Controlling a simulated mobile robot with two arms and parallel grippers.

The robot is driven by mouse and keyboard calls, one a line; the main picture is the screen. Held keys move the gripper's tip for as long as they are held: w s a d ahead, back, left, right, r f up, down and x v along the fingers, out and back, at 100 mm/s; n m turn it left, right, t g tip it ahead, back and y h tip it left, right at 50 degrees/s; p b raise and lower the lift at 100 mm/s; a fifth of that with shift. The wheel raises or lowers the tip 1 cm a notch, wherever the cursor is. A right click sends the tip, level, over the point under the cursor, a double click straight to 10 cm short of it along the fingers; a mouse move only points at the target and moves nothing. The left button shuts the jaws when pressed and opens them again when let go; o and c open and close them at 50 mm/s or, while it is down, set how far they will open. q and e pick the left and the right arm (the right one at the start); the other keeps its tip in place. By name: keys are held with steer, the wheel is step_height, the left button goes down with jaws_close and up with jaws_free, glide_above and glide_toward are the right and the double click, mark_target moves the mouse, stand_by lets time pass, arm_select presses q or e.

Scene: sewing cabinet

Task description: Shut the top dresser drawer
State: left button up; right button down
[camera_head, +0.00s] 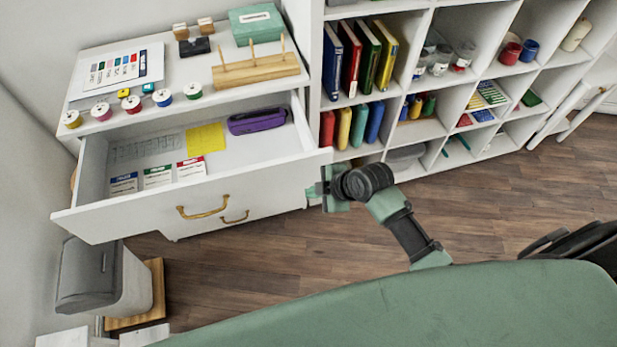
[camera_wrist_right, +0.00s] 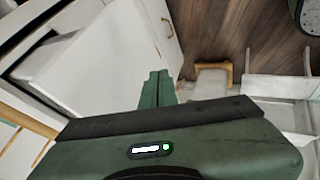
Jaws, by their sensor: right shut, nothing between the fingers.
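The top dresser drawer (camera_head: 120,212) is pulled well out from the white dresser (camera_head: 139,61). Its front has a brass handle (camera_head: 203,208). Inside lie a purple case (camera_head: 257,121), a yellow sheet (camera_head: 206,139) and several label cards (camera_head: 158,177). My right gripper (camera_head: 318,189) is shut and empty beside the right end of the drawer front; I cannot tell whether it touches. In the right wrist view its fingers (camera_wrist_right: 157,88) are together near a white panel (camera_wrist_right: 105,62). My left gripper is not in view.
A white shelf unit (camera_head: 322,60) with books and jars stands right of the dresser. A grey bin (camera_head: 130,285) stands on the floor below the drawer's left end. Spools and a wooden peg rack (camera_head: 256,69) sit on the dresser top. Wooden floor (camera_head: 290,250) is clear before the drawer.

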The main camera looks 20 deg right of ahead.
mark_target(299, 182)
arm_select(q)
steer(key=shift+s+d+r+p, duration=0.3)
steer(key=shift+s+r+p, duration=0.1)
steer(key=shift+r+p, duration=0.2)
arm_select(e)
steer(key=w, duration=0.4)
steer(key=shift+w+f, duration=0.15)
steer(key=shift+f, duration=0.05)
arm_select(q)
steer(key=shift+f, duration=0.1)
arm_select(e)
steer(key=shift+w, duration=0.1)
